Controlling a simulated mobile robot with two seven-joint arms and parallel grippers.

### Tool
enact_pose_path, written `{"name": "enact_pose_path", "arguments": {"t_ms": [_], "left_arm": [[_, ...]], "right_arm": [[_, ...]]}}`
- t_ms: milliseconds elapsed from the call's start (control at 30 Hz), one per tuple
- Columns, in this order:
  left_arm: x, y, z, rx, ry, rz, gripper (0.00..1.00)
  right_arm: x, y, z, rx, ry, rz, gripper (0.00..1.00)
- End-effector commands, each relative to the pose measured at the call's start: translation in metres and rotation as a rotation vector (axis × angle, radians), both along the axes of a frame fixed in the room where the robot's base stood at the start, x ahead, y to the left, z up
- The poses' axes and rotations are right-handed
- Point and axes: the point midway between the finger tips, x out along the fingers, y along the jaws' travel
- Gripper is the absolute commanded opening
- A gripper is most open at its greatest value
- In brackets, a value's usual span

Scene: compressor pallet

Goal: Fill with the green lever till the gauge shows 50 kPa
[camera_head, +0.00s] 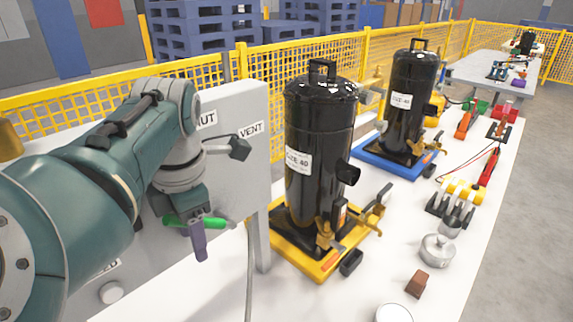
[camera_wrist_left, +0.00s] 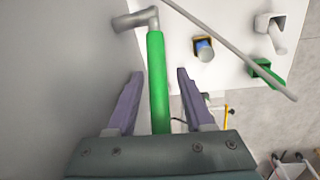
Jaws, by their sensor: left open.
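The green lever (camera_head: 181,222) sticks out from the pale panel (camera_head: 236,170) in the head view, partly hidden by my left gripper (camera_head: 199,240). In the left wrist view, the green lever (camera_wrist_left: 156,70) hangs from a grey elbow joint and runs lengthwise between the two purple fingers of my left gripper (camera_wrist_left: 157,76). The fingers stand apart, with a visible gap on each side of the lever. The panel carries the label VENT and another ending in "UT", partly covered by my arm. No gauge face shows in either view. My right gripper is not in view.
A black compressor (camera_head: 318,150) on a yellow pallet (camera_head: 310,262) stands right of the panel. Another black compressor (camera_head: 409,100) stands on a blue pallet (camera_head: 370,164) behind. A metal pot (camera_head: 437,250) and a brown block (camera_head: 417,284) lie on the white table. A yellow fence (camera_head: 300,65) runs behind.

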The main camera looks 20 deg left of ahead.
Motion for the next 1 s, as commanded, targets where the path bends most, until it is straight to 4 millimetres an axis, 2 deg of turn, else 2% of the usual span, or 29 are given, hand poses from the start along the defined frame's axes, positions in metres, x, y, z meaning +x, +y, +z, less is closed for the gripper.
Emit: {"name": "enact_pose_path", "arguments": {"t_ms": [133, 600, 1000], "left_arm": [[0.0001, 0.0001, 0.0012, 0.0, 0.0, 0.0, 0.51], [0.0, -0.0002, 0.001, 0.0, 0.0, 0.0, 0.0], [-0.0001, -0.0003, 0.0009, 0.0, 0.0, 0.0, 0.0]], "right_arm": [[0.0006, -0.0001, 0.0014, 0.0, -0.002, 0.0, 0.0], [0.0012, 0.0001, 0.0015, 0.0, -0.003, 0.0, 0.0], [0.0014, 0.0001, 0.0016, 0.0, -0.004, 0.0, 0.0]]}}
